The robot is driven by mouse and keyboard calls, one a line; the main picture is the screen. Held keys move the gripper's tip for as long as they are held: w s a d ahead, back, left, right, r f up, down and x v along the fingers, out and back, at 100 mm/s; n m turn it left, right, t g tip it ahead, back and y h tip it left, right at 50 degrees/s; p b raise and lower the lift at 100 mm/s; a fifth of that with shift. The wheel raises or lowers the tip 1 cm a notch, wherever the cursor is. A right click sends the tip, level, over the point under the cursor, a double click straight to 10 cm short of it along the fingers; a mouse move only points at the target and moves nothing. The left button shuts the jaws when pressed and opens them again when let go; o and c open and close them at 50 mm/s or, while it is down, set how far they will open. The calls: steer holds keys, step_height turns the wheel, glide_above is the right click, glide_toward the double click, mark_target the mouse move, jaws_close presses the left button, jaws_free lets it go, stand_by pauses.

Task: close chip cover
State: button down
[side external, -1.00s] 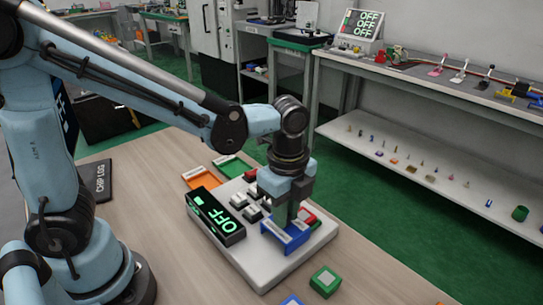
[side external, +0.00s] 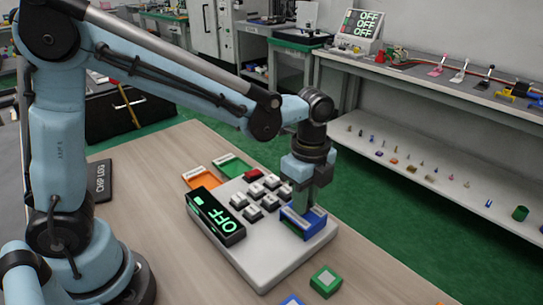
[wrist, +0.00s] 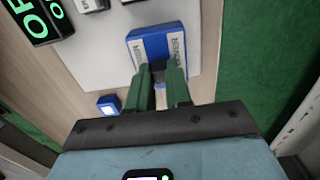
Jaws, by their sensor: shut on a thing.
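A blue fixture, which I take to be the chip cover (side external: 297,228), sits at the front right corner of the white keypad device (side external: 262,262). It has white label strips and also shows in the wrist view (wrist: 150,38). My gripper (side external: 303,208) is over it, fingers pointing down. In the wrist view, the green fingers of my gripper (wrist: 158,72) are close together at the near edge of the blue fixture, around a small dark part there. The fingers hide part of this edge, and I cannot tell how far the cover is tilted.
The device carries a black display reading OFF (side external: 215,215) and several grey keys with one red key (side external: 251,175). A green block (side external: 325,281) and a blue block (side external: 291,300) lie in front. Orange and green trays (side external: 232,165) lie behind. The wooden table is clear at front left.

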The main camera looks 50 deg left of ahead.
steer(key=c, duration=1)
jaws_free()
steer(key=shift+w, duration=0.2)
steer(key=shift+c, duration=0.2)
steer(key=shift+r, duration=0.15)
step_height(320, 180, up, 12)
steer(key=shift+a, duration=0.1)
steer(key=s+a+f+n+t, duration=0.3)
steer(key=s+a+n, duration=0.1)
steer(key=n, duration=0.5)
steer(key=s+a+f+n+t, duration=0.3)
steer(key=s+a+n+t, duration=0.1)
steer(key=a+n, duration=0.3)
steer(key=shift+s+a+f+n, duration=0.15)
steer(key=shift+s+n, duration=0.1)
steer(key=shift+n, duration=0.75)
